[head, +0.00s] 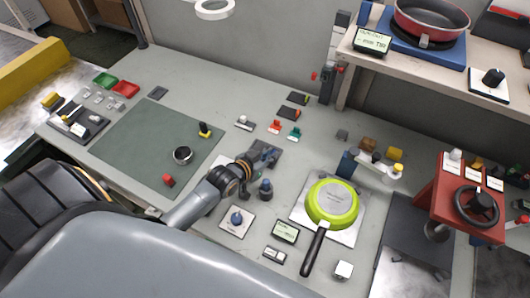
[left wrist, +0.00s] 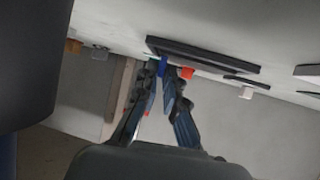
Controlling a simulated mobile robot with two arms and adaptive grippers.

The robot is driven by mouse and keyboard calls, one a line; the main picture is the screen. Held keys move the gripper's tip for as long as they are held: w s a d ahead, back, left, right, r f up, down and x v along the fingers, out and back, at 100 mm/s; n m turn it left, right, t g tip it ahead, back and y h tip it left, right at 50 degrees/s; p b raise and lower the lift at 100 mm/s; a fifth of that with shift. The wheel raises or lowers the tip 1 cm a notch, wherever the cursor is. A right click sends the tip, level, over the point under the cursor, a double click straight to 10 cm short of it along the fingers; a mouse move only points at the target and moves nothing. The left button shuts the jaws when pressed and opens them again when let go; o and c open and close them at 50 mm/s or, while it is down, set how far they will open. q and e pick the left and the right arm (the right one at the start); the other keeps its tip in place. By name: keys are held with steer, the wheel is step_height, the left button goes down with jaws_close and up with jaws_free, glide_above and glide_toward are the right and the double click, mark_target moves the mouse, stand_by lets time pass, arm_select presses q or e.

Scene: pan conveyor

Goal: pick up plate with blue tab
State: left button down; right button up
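A dark flat plate (head: 277,145) lies on the bench in the middle of the head view, partly covered by my left gripper (head: 266,156). In the left wrist view the dark plate (left wrist: 215,57) shows edge-on, with a blue tab (left wrist: 163,66) and a red block (left wrist: 187,73) near its left end. The two fingers of my left gripper (left wrist: 162,80) point at the blue tab, with a narrow gap between them. The tips are at the tab, but whether they press on it cannot be told. My right gripper is not in view.
A green pan (head: 332,203) lies to the right, its handle toward the front. Red (head: 274,126) and green (head: 294,132) pieces stand just behind the plate. A blue knob (head: 236,218) is in front. A green mat (head: 140,140) spreads on the left.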

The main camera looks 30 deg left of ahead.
arm_select(q)
steer(key=shift+r, duration=0.1)
steer(key=shift+r, duration=0.1)
steer(key=shift+r, duration=0.25)
step_height(320, 180, up, 2)
steer(key=shift+r, duration=0.1)
steer(key=d+r+b+v, duration=0.1)
steer(key=d+v, duration=0.1)
steer(key=v, duration=0.6)
steer(key=w+d+r+b+v, duration=0.1)
steer(key=v, duration=0.8)
steer(key=w+d+r+n+y, duration=0.1)
steer(key=w+d+r, duration=0.1)
steer(key=w+r, duration=0.65)
steer(key=w+d+r, duration=0.1)
steer(key=w+r, duration=0.1)
steer(key=r, duration=0.4)
steer(key=w+d+r+b, duration=0.1)
steer(key=w+d+r, duration=0.1)
steer(key=r, duration=0.4)
steer(key=shift+w+d+n+y, duration=0.3)
steer(key=shift+w+d, duration=0.05)
steer(key=shift+w, duration=0.45)
